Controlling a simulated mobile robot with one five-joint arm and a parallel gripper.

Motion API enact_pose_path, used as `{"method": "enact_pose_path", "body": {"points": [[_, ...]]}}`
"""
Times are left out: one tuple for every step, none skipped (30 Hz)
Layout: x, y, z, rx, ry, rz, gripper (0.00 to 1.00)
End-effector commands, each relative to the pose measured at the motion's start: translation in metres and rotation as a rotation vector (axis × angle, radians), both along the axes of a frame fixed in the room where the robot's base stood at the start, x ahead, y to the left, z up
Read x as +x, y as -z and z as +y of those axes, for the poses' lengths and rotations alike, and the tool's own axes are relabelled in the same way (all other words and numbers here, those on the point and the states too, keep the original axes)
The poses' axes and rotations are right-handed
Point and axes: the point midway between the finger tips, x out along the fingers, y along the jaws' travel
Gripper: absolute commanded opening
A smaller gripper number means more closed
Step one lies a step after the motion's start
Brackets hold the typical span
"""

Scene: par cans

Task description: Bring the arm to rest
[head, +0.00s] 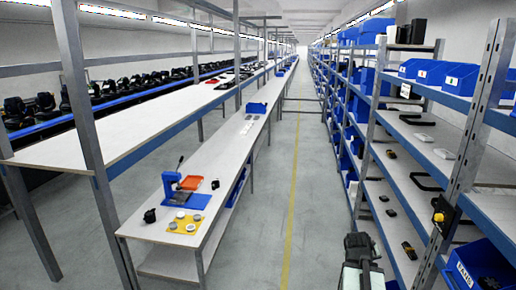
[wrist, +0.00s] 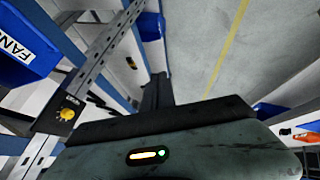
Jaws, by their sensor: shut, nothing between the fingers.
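My gripper (wrist: 157,88) shows in the wrist view as dark fingers, closed together, standing out from a wide dark bar. Below the bar is a grey-green housing of mine with a small orange and green light. In the head view, my arm's end (head: 358,246) shows low, right of centre, in the aisle beside the right-hand shelves. Nothing is seen held in it. The rest of my arm is mostly out of view.
Right-hand shelves (head: 455,103) with blue bins (head: 478,268) stand close to my arm. A long white workbench (head: 222,180) on the left carries a blue press (head: 177,190) and a yellow mat (head: 178,228). The aisle floor (head: 268,215) between is clear.

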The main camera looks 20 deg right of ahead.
Motion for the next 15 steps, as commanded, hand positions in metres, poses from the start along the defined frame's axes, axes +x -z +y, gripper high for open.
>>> {"method": "enact_pose_path", "body": {"points": [[0.027,0.012,0.038,0.014,-0.065,0.003,0.00],[0.040,0.016,0.061,0.028,-0.098,0.007,0.00],[0.056,0.023,0.093,0.048,-0.142,0.013,0.00],[0.066,0.028,0.116,0.064,-0.173,0.021,0.00],[0.075,0.033,0.141,0.082,-0.203,0.029,0.00],[0.085,0.040,0.175,0.109,-0.242,0.043,0.00],[0.091,0.046,0.200,0.130,-0.269,0.054,0.00],[0.095,0.051,0.226,0.154,-0.295,0.067,0.00],[0.098,0.059,0.260,0.184,-0.328,0.090,0.00],[0.098,0.065,0.286,0.210,-0.350,0.109,0.00],[0.097,0.070,0.310,0.235,-0.370,0.130,0.00],[0.094,0.077,0.341,0.271,-0.392,0.160,0.00],[0.089,0.082,0.363,0.297,-0.406,0.185,0.00],[0.083,0.086,0.381,0.323,-0.414,0.212,0.00],[0.074,0.090,0.403,0.360,-0.418,0.248,0.00]]}}
